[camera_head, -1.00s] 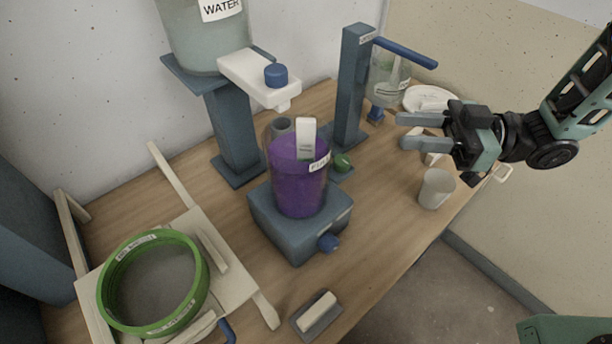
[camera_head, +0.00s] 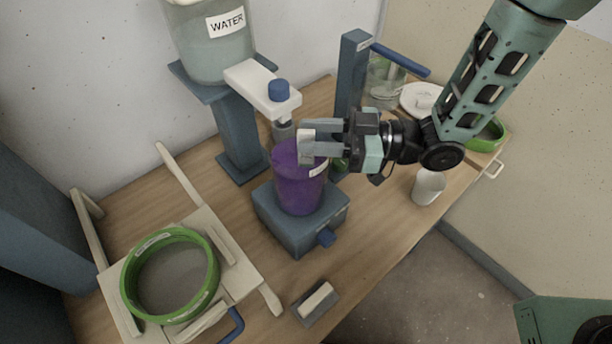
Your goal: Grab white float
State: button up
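The white float (camera_head: 305,155) is a small upright white block standing in the purple glaze of a clear bucket (camera_head: 298,192). The bucket sits on a blue-grey stand (camera_head: 296,228) in the middle of the table. My gripper (camera_head: 312,138) reaches in from the right, level with the float's upper part. Its two fingers are apart, with their tips at the float; the far finger overlaps its top. I cannot tell whether either finger touches it.
A water tank (camera_head: 212,50) with a white arm and blue knob (camera_head: 279,90) stands behind the bucket. A blue-grey post (camera_head: 351,75) rises behind my gripper. A white cup (camera_head: 429,187) stands at right, a green-rimmed sieve (camera_head: 128,285) at front left.

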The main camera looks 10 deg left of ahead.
jog(key=shift+a, duration=0.85)
jog(key=shift+c, duration=0.4)
grip_shut()
jog(key=shift+r, duration=0.1)
